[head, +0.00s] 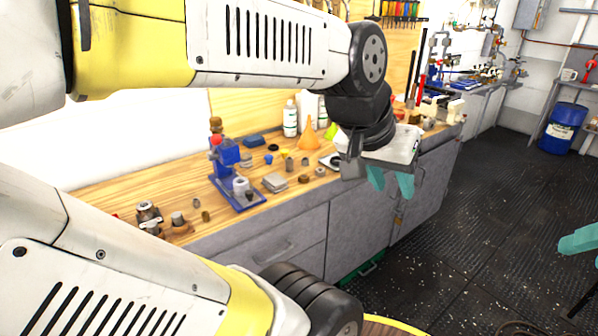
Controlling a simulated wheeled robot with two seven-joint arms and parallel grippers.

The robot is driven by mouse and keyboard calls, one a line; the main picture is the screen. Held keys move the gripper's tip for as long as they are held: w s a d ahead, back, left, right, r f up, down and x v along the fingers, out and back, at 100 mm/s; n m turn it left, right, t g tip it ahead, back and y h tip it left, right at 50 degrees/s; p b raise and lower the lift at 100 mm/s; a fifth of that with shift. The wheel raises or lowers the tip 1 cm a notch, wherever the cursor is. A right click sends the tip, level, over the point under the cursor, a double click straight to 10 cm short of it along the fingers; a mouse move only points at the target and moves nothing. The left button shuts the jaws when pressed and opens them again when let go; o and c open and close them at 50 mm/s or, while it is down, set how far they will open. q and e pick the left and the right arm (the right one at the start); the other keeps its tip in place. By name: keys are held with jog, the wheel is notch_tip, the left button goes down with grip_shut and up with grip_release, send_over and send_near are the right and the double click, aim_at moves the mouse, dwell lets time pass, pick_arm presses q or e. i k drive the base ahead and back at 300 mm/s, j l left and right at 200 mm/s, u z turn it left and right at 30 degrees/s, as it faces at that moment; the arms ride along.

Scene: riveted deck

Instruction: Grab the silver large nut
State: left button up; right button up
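Several small metal parts lie on the wooden workbench (105,203). A silver, round part with a dark hole (148,211) sits at the bench's left end, beside a grey-brown part (179,219). They are too small to tell surely which one is the large nut. My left gripper (390,182) hangs beyond the bench's front edge, right of these parts. Its two teal fingertips are apart with nothing visible between them. A teal fingertip at the right edge (579,240) appears to belong to my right gripper. The rest of that gripper is out of frame.
A blue press-like tool (227,166) stands on the bench with a pale cylinder (240,185) at its base. An orange cone (309,136) and white bottles (290,118) stand behind. Grey cabinets (345,225) front the bench. The dark floor (480,220) is open; a blue barrel (562,128) stands far right.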

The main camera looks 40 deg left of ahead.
aim_at(320, 172)
jog(key=u, duration=1.25)
